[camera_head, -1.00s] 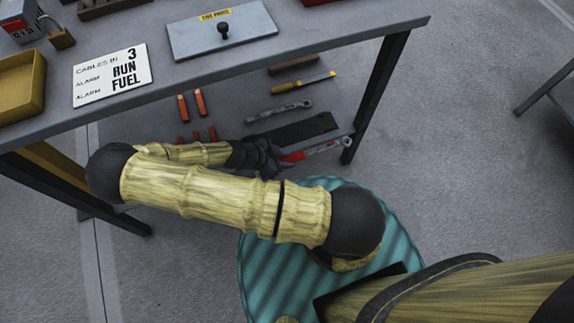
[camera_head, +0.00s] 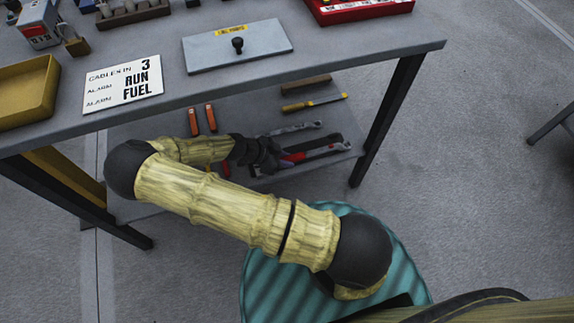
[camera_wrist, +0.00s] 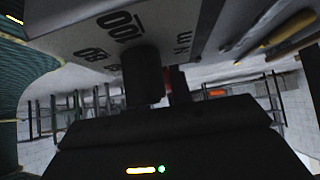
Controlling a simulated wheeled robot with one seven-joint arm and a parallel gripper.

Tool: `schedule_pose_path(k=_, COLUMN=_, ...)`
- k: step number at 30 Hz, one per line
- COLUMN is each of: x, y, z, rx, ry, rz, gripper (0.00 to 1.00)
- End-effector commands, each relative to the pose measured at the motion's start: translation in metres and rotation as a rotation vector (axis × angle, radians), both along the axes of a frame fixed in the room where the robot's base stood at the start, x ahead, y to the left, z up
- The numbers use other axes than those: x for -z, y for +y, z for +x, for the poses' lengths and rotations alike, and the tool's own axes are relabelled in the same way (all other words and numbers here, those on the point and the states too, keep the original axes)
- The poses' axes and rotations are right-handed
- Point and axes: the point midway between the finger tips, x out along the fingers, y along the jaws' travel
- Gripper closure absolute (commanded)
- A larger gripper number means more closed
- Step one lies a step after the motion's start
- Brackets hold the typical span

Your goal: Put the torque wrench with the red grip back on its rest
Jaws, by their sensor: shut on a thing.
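The torque wrench's red grip (camera_head: 291,159) shows just right of my gripper (camera_head: 268,158) in the head view. Its grey shaft and head (camera_head: 338,147) reach right along the front of the lower shelf. My gripper is shut on the wrench. The black rest (camera_head: 312,142) lies right behind the wrench, and the wrench overlaps its front part. I cannot tell whether they touch. In the wrist view, a bit of red (camera_wrist: 167,77) shows between the dark fingers of my gripper (camera_wrist: 166,84), before a pale surface printed "100", "80" and "N m".
The tabletop (camera_head: 380,58) overhangs the lower shelf. Behind the rest lie a spanner (camera_head: 295,129) and a yellow-handled file (camera_head: 313,103). Orange-handled tools (camera_head: 202,120) stand left. A dark table leg (camera_head: 385,122) bounds the right side.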

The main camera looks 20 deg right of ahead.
Motion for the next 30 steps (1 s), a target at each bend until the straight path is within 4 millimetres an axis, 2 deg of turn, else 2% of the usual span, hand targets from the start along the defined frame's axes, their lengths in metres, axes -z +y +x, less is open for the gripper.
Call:
schedule_pose_path(k=23, x=0.001, y=0.000, z=0.060, rx=0.000, ry=-0.001, rz=-0.001, gripper=1.00)
schedule_pose_path(k=30, x=0.021, y=-0.001, z=0.058, rx=0.000, ry=0.000, rz=-0.002, gripper=1.00)
